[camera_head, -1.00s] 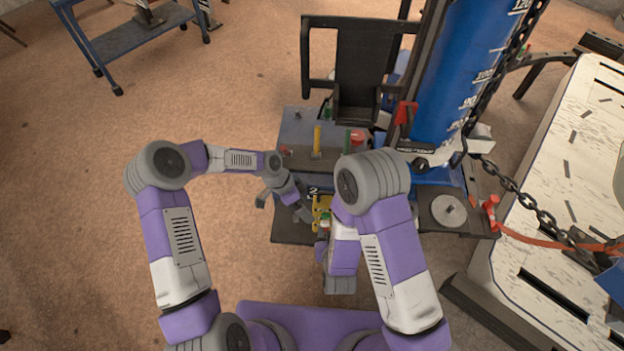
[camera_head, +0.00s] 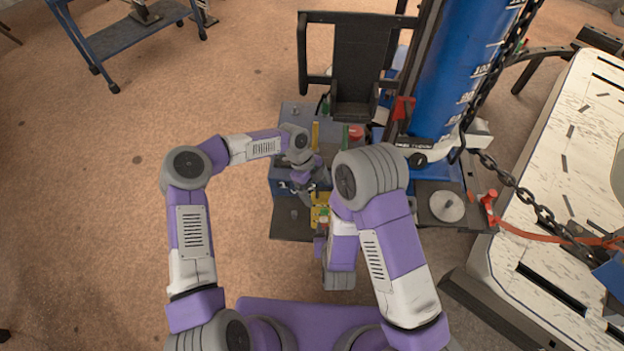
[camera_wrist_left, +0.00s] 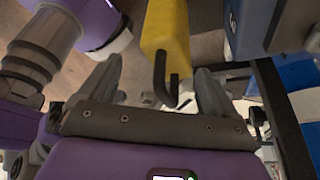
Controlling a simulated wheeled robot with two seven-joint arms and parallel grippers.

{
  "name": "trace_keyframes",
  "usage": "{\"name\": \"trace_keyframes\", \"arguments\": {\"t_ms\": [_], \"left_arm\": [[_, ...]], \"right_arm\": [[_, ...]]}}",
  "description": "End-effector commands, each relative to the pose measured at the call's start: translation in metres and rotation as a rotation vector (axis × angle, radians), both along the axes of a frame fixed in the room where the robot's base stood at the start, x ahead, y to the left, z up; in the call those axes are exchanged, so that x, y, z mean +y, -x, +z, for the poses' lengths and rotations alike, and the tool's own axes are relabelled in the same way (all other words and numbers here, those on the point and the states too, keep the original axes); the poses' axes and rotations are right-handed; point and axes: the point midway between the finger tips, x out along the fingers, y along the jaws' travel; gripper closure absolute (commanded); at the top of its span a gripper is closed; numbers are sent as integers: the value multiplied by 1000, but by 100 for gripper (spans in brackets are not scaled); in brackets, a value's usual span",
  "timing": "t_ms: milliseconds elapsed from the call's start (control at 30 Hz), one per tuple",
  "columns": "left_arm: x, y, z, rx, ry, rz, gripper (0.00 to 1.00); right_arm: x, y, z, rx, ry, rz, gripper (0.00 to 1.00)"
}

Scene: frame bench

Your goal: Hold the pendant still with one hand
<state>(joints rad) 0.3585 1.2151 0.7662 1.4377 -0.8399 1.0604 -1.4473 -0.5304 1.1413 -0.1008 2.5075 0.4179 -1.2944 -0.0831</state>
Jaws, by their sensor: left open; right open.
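The yellow pendant (camera_head: 321,214) hangs over the dark bench shelf in the head view, with red and green spots on it, partly covered by my arms. In the left wrist view the yellow pendant (camera_wrist_left: 167,30) has a dark hook at its near end. My left gripper (camera_wrist_left: 157,88) is open there, with the hook between its spread fingers and no finger visibly closed on it. In the head view my left gripper (camera_head: 313,196) is beside the pendant's upper end. My right gripper (camera_head: 321,236) is lower, close by the pendant, mostly hidden by its own arm.
A blue cylinder (camera_head: 461,75) with a chain (camera_head: 530,200) stands to the right. A black chair-like frame (camera_head: 362,60) stands behind the bench. A grey disc (camera_head: 446,206) sits on the right shelf. A blue cart (camera_head: 125,40) is far left. The left floor is clear.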

Motion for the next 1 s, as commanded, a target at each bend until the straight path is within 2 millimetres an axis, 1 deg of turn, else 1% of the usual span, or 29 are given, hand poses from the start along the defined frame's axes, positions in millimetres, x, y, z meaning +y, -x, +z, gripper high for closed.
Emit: {"name": "trace_keyframes", "arguments": {"t_ms": [33,100,200,467,567,1000], "left_arm": [[-2,2,-6,2,0,0,9],[-4,3,-11,2,0,1,9],[-5,3,-15,1,0,2,9],[-6,4,-17,0,0,2,9],[-6,4,-16,0,0,2,23],[-5,4,-18,3,-2,2,90]], "right_arm": [[0,0,0,0,0,0,57],[0,0,0,0,0,0,57],[0,0,0,0,0,0,57],[0,0,0,0,0,0,57],[0,0,0,0,0,0,57],[0,0,0,0,0,0,57]]}}
